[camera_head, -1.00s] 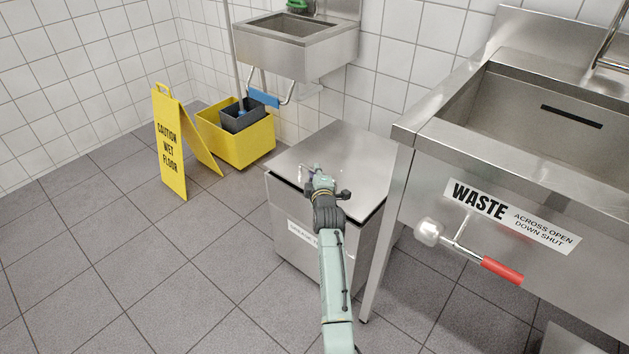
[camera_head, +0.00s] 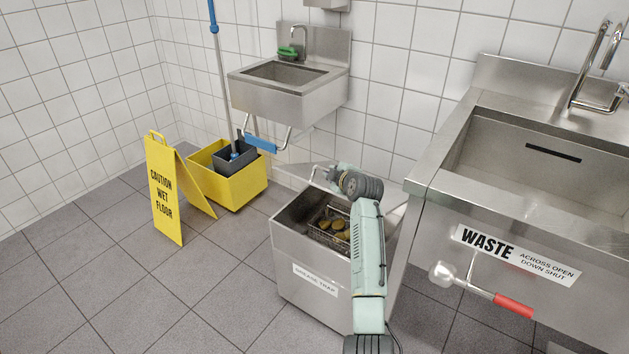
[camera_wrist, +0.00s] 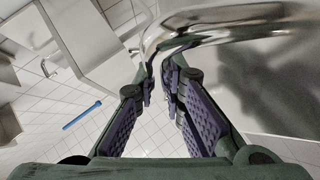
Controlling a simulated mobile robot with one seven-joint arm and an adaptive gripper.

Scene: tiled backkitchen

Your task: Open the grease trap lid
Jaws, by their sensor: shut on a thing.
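The grease trap (camera_head: 310,283) is a steel box with a "GREASE TRAP" label, beside the waste sink. Its lid (camera_head: 290,176) is swung up at the back, so the box stands open. My gripper (camera_head: 322,174) is at the raised lid, shut on its bar handle (camera_head: 314,170). In the wrist view, the shiny curved handle (camera_wrist: 215,22) runs at the tips of my gripper's fingers (camera_wrist: 158,85), with the lid's grey face (camera_wrist: 275,85) to the right. My arm hides part of the lid and the opening.
A wire basket (camera_head: 322,238) with brownish lumps sits inside the trap. The waste sink (camera_head: 440,215) with a red-handled valve (camera_head: 510,305) stands close on the right. A hand basin (camera_head: 275,98), a yellow mop bucket (camera_head: 240,190) and a wet-floor sign (camera_head: 163,195) are left. Floor in front is clear.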

